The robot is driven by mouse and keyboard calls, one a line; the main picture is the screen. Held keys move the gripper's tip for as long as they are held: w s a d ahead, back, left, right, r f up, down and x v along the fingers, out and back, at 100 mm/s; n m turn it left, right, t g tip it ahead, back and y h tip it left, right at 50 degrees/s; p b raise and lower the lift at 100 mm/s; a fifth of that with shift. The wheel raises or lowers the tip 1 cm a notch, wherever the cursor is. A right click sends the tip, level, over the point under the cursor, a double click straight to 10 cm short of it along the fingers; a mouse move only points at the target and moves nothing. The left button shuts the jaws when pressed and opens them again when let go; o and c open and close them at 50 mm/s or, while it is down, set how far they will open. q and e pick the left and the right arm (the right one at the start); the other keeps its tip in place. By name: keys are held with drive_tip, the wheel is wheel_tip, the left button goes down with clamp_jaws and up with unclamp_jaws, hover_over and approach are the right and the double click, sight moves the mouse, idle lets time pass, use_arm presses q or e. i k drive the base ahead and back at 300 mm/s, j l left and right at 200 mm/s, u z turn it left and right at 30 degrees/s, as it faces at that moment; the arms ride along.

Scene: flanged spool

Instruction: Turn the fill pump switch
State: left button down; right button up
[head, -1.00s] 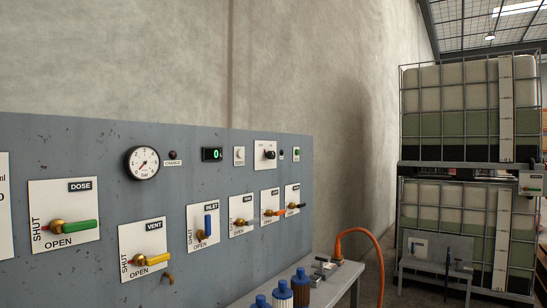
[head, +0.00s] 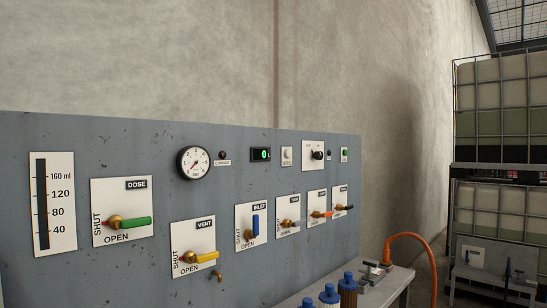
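A black knob (head: 318,155) on a white plate sits at the upper right of the grey panel (head: 130,280). It looks like a rotary switch, but its lettering is too small to read, so I cannot tell whether it is the fill pump switch. Beside it are a small round button (head: 287,154) on a white plate, a dark lamp (head: 329,154) and a green button or lamp (head: 344,154). Neither of my grippers shows in the head view.
Valve levers stand out from the panel: green DOSE (head: 136,221), yellow VENT (head: 205,257), blue INLET (head: 255,224) and several smaller ones. A bench (head: 385,291) with blue-capped bottles (head: 348,284) and an orange hose (head: 420,245) stands at lower right. Caged tanks (head: 495,110) are behind.

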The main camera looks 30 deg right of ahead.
sight(317, 155)
drive_tip(key=l+u, duration=0.3)
drive_tip(key=i+l+u, duration=0.1)
drive_tip(key=l+u, duration=0.45)
drive_tip(key=l, duration=0.3)
drive_tip(key=k+l+u, duration=0.2)
drive_tip(key=l, duration=0.3)
drive_tip(key=l+u, duration=0.15)
drive_tip(key=l, duration=0.4)
drive_tip(key=k+l, duration=0.1)
drive_tip(key=l, duration=0.75)
drive_tip(key=k+l+u, duration=0.1)
drive_tip(key=l, duration=0.35)
drive_tip(key=k+l, duration=0.15)
drive_tip(key=l, duration=0.25)
drive_tip(key=k+l, duration=0.1)
drive_tip(key=l, duration=0.3)
drive_tip(key=k+l, duration=0.1)
drive_tip(key=l, duration=0.35)
drive_tip(key=l+u, duration=0.1)
drive_tip(key=l, duration=0.3)
drive_tip(key=k, duration=0.1)
